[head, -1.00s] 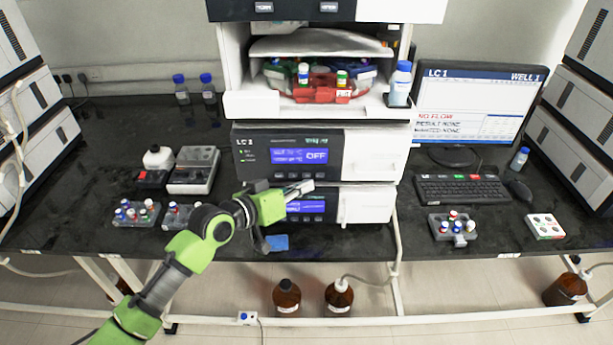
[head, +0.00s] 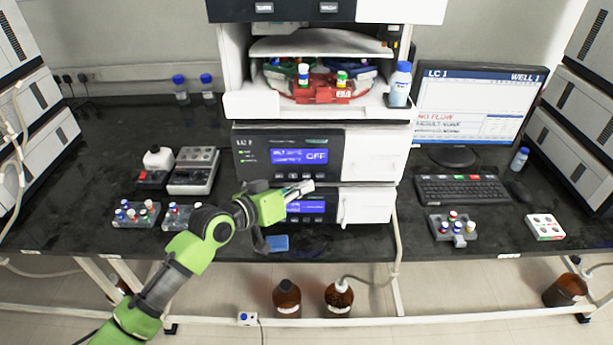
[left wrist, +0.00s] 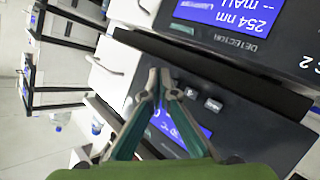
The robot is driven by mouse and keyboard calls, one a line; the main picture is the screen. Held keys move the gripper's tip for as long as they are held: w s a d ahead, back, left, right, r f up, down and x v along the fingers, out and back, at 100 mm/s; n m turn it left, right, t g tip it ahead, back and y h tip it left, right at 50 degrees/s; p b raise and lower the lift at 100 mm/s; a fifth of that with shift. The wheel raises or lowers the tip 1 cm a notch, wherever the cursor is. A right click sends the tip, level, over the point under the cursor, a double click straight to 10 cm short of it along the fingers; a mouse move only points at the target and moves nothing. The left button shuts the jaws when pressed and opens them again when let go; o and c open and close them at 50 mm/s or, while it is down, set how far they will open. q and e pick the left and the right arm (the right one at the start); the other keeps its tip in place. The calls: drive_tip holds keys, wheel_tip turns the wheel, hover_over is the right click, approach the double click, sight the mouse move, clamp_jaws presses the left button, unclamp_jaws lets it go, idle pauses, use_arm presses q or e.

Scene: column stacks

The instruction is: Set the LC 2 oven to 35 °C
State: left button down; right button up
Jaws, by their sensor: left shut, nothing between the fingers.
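The stack's upper module, the oven (head: 350,140), has a dark panel and a blue display (head: 300,156) reading OFF on its right; smaller text is blurred. Its label begins LC, the numeral unclear. In the left wrist view, upside down, its display (left wrist: 185,128) shows a °C line partly behind my fingers, beside two small buttons (left wrist: 201,97). The detector (left wrist: 265,50) below the oven reads 254 nm, with a cut-off "C 2" label. My left gripper (head: 306,187) is shut and empty, fingertips in front of the panel near the buttons; I cannot tell whether they touch. My right gripper is out of view.
A white compartment with a red vial holder (head: 322,92) and a blue-capped bottle (head: 399,84) stands above the oven. The monitor (head: 475,105) and keyboard (head: 460,189) are right. Vial racks (head: 136,213) and a grey device (head: 194,171) stand left. A blue pad (head: 278,243) lies at the front.

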use_arm(q)
drive_tip(key=shift+w, duration=0.1)
drive_tip(key=shift+w, duration=0.3)
drive_tip(key=shift+w+b, duration=0.4)
idle(0.6)
drive_tip(key=shift+s+p, duration=0.7)
drive_tip(key=shift+s, duration=0.15)
